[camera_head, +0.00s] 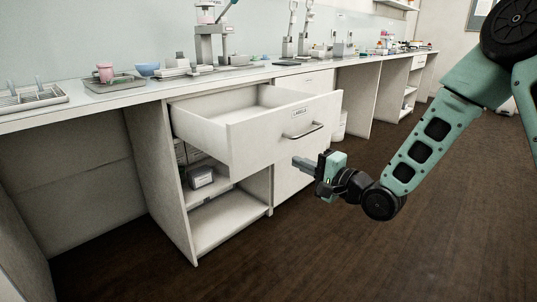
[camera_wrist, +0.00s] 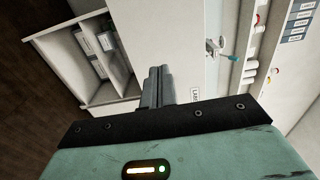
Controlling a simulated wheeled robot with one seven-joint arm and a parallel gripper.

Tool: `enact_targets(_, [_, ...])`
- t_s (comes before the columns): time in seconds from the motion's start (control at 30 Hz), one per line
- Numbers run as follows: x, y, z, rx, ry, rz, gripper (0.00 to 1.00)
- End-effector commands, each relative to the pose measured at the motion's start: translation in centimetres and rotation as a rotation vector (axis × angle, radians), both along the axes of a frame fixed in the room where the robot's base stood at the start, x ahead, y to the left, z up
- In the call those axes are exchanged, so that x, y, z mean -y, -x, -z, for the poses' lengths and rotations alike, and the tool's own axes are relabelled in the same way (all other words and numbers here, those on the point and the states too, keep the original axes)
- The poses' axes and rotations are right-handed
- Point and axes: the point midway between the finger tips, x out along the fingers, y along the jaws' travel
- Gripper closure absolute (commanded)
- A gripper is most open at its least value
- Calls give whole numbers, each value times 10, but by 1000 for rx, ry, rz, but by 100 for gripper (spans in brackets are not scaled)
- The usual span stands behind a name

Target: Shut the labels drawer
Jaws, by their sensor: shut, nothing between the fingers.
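The labels drawer (camera_head: 268,138) is white and stands pulled out from the bench, with a small label plate and a bar handle (camera_head: 302,131) on its front. The inside of the drawer shows empty where I can see it. My gripper (camera_head: 296,161) is shut and empty, in front of the drawer front and a little below the handle. In the wrist view my shut fingers (camera_wrist: 157,86) point at the white drawer front (camera_wrist: 160,40), with part of the label plate (camera_wrist: 195,95) to their right. I cannot tell whether the fingertips touch the front.
Below the drawer is an open shelf (camera_head: 228,216) with boxes. The worktop (camera_head: 130,96) carries a rack (camera_head: 32,96), a tray with a pink cup (camera_head: 105,73), a blue bowl (camera_head: 148,69) and instruments. The dark floor (camera_head: 300,250) in front is clear.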

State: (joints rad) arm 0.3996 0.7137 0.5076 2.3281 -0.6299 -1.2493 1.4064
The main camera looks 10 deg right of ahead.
Motion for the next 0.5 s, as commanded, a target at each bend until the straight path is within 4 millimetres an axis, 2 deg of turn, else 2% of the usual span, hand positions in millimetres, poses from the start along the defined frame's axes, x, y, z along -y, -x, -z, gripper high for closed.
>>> enact_targets(0.3, [-40, -53, 2, 2, 1, -3, 100])
enact_targets(0.5, [-59, -79, 2, 1, 2, -2, 100])
